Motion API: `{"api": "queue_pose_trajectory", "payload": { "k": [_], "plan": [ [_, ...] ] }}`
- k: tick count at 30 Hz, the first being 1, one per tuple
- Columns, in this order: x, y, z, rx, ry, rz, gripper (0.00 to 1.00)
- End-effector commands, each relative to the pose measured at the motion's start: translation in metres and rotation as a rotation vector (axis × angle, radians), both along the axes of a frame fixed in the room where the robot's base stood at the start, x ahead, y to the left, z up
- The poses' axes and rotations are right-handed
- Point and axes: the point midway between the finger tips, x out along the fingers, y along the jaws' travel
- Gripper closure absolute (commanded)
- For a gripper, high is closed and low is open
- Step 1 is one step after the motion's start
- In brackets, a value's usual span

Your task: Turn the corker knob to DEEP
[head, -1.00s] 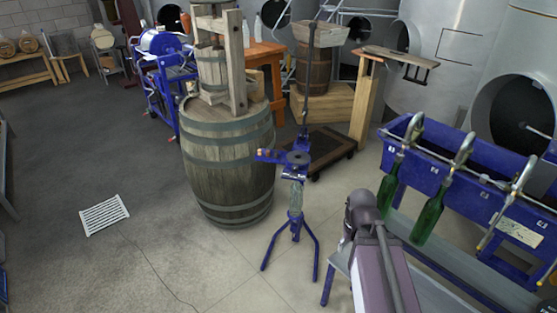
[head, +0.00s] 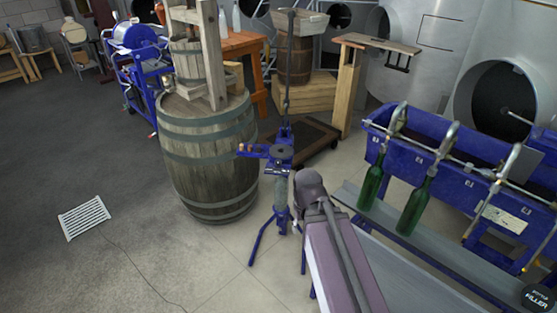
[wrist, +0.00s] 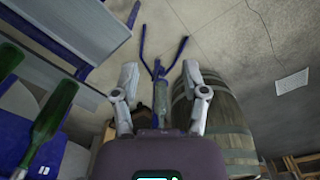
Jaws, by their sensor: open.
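The blue floor corker (head: 283,188) stands on its tripod in the middle of the head view, in front of the barrel. I cannot tell which part is the knob, and no DEEP mark is readable. In the wrist view the corker's body (wrist: 160,97) and splayed legs show between my fingers. My gripper (wrist: 160,70) is open and empty, and its fingers look apart from the corker. My arm hides the gripper in the head view.
A wooden barrel (head: 208,160) with a press on top stands close behind and left of the corker. A blue filler bench (head: 415,150) with green bottles (head: 413,208) stands at the right. A white floor grate (head: 84,217) lies on open floor at the left.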

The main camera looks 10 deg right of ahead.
Motion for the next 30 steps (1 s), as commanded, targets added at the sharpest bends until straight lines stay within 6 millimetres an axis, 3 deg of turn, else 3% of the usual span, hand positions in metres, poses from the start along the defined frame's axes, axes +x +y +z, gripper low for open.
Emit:
{"api": "queue_pose_trajectory", "payload": {
  "k": [1, 2, 3, 8, 11, 17, 30],
  "plan": [
    [0.000, 0.000, 0.000, 0.000, 0.000, 0.000, 0.31],
    [0.001, 0.000, 0.000, 0.000, 0.000, 0.000, 0.22],
    [0.002, 0.000, 0.000, 0.000, 0.001, -0.001, 0.20],
    [0.017, 0.000, 0.000, 0.005, 0.009, -0.015, 0.20],
    [0.039, 0.000, 0.001, 0.012, 0.020, -0.035, 0.20],
    [0.107, 0.003, 0.002, 0.032, 0.064, -0.100, 0.20],
    [0.296, -0.006, 0.009, 0.081, 0.202, -0.306, 0.20]
  ]
}}
